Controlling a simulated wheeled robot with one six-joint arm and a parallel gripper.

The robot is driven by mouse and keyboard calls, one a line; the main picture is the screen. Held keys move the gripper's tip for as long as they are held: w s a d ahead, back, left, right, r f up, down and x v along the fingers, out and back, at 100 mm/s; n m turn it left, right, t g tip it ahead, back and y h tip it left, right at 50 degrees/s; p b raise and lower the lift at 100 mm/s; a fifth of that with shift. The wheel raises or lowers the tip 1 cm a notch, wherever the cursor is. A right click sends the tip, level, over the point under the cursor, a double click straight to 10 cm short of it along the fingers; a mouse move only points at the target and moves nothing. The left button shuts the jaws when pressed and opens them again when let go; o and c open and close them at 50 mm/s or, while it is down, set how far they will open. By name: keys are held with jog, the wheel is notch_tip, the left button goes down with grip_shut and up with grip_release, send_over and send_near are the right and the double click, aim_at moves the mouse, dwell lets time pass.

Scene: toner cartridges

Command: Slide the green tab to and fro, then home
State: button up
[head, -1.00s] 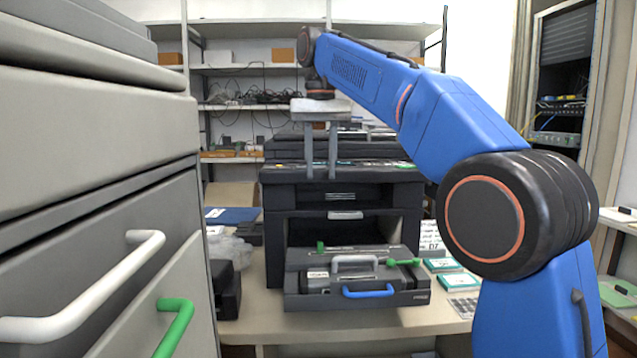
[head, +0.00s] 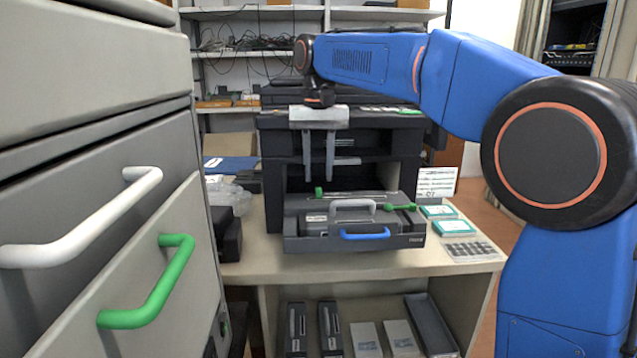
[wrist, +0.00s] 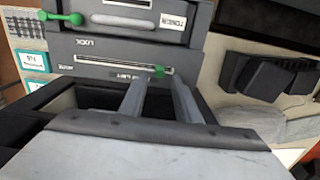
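The green tab (head: 319,192) is a small knob standing at the left end of a slot on top of the dark toner cartridge unit (head: 300,228), in front of the printer. It also shows in the wrist view (wrist: 158,71), at one end of the pale slot. My gripper (head: 319,174) points down just above the tab, its two grey fingers apart and empty. In the wrist view my gripper (wrist: 160,82) has the tab framed between its fingertips; I cannot tell whether the tips reach down around it.
A green lever (head: 400,207), a grey handle (head: 352,204) and a blue handle (head: 365,234) sit on the unit. The black printer (head: 270,170) stands close behind. Teal boxes (head: 455,227) lie to the right. A drawer cabinet (head: 90,210) fills the left side.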

aim_at(318, 187)
jog(key=shift+f, duration=1.8)
jog(key=shift+c, duration=0.3)
grip_shut()
jog(key=d, duration=1.7)
jog(key=shift+d, duration=0.2)
jog(key=shift+o, duration=0.3)
grip_release()
jog(key=shift+d, duration=0.15)
notch_tip(318, 187, up, 18)
jog(key=shift+f, duration=0.25)
